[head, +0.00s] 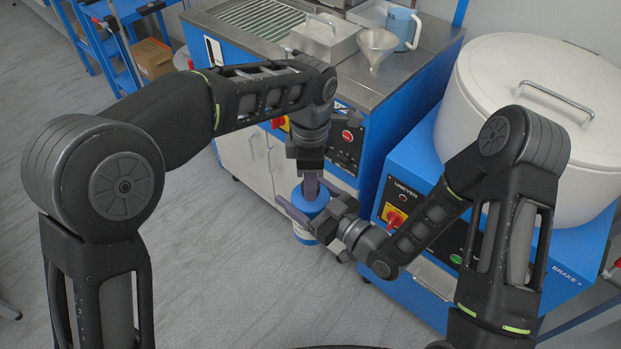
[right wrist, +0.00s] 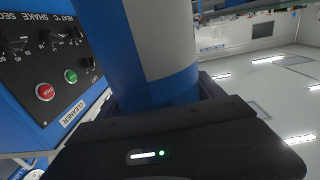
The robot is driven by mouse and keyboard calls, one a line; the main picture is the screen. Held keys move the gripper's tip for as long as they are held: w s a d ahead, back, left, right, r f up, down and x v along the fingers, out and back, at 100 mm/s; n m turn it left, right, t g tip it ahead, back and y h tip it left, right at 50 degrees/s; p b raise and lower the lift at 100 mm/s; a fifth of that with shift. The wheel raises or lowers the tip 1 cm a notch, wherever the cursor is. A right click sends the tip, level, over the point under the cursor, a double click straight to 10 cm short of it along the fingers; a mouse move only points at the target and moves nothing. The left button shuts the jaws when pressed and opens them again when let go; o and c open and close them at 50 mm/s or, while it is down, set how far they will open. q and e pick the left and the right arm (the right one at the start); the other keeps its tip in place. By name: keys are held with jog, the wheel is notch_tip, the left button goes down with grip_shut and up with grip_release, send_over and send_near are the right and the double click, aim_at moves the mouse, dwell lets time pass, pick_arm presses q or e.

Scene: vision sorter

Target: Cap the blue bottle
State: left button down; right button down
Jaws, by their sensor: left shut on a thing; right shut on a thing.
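The blue bottle (head: 306,233) is blue with a pale band and stands out as upright, held in front of the blue machine. My right gripper (head: 304,198) is shut around its upper body from the right. In the right wrist view the bottle (right wrist: 160,60) fills the middle, its blue and grey-white surface between my jaws. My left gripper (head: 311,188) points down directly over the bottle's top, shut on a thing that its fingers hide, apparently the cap. I cannot tell whether the cap touches the bottle's neck.
A steel-topped bench (head: 352,77) carries a metal box (head: 322,40), a funnel (head: 376,46) and a blue jug (head: 401,28). A large white drum (head: 535,95) sits on a blue machine (head: 412,165) at right. A cardboard box (head: 152,58) is at back left. Floor at lower left is clear.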

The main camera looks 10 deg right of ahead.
pick_arm(q)
jog(key=m, duration=0.6)
jog(key=shift+m, duration=0.3)
jog(key=m, duration=0.7)
jog(key=shift+m, duration=0.4)
jog(key=m, duration=0.7)
jog(key=shift+m, duration=0.4)
jog(key=m, duration=0.5)
jog(key=shift+f, duration=0.1)
jog(key=m, duration=1.6)
jog(key=c, duration=0.9)
grip_release()
jog(key=shift+o, duration=0.2)
